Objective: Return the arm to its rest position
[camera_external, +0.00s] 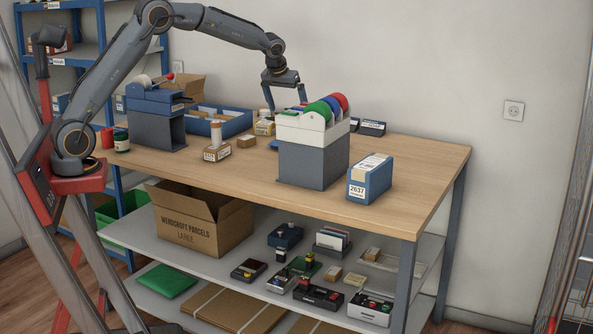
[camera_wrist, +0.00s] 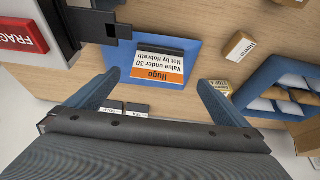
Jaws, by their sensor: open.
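My arm reaches out over the wooden counter (camera_external: 400,165) from its red base at the left. My gripper (camera_external: 287,106) hangs above the back of the counter, pointing down, with its two fingers apart and nothing between them. In the wrist view my gripper (camera_wrist: 157,78) is also open. The gap between fingers and card cannot be judged exactly.
A grey-and-white stand with coloured rolls (camera_external: 312,135) stands in front of my gripper. A blue box (camera_external: 370,177) is at its right. A blue divided tray (camera_external: 222,122) and a blue-grey dispenser (camera_external: 155,115) stand left. The counter's right end is clear.

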